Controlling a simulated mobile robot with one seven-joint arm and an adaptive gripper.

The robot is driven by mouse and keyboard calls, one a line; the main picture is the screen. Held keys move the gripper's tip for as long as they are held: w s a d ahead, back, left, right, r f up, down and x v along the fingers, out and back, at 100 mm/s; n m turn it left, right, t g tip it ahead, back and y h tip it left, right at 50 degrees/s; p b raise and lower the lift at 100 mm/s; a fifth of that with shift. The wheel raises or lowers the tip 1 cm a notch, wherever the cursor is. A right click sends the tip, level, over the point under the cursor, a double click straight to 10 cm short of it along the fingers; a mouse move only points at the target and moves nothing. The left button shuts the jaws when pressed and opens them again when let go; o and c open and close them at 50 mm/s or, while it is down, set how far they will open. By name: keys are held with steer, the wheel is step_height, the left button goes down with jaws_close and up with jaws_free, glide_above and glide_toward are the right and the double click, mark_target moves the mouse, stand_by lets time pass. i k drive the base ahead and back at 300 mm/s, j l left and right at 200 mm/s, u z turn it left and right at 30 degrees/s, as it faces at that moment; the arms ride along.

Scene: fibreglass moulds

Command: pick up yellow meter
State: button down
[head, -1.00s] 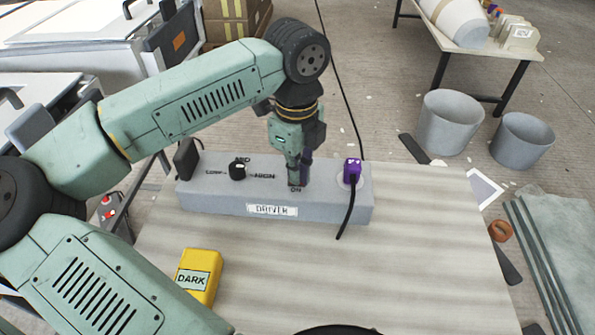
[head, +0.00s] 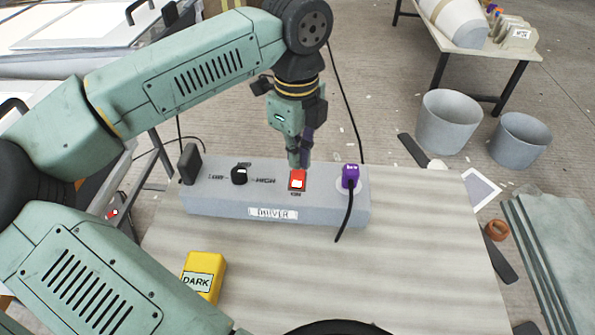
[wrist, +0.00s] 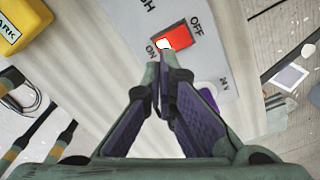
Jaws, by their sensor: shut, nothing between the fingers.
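The yellow meter (head: 204,275), a block labelled DARK, lies on the table at the lower left in the head view, partly beside my arm. Its edge also shows at the top left of the wrist view (wrist: 14,27). My gripper (head: 299,165) is shut and empty, pointing down just above the red switch (head: 297,181) on the grey driver box (head: 225,205). In the wrist view the fingertips (wrist: 160,58) meet at the lower edge of the red switch (wrist: 174,38); I cannot tell if they touch it.
The driver box carries a black knob (head: 239,175) and a purple plug (head: 350,178) with a black cable. The table (head: 400,260) is clear in front and to the right. Two grey buckets (head: 448,122) stand on the floor beyond.

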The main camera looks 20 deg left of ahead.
mark_target(203, 271)
steer(key=k, duration=1.05)
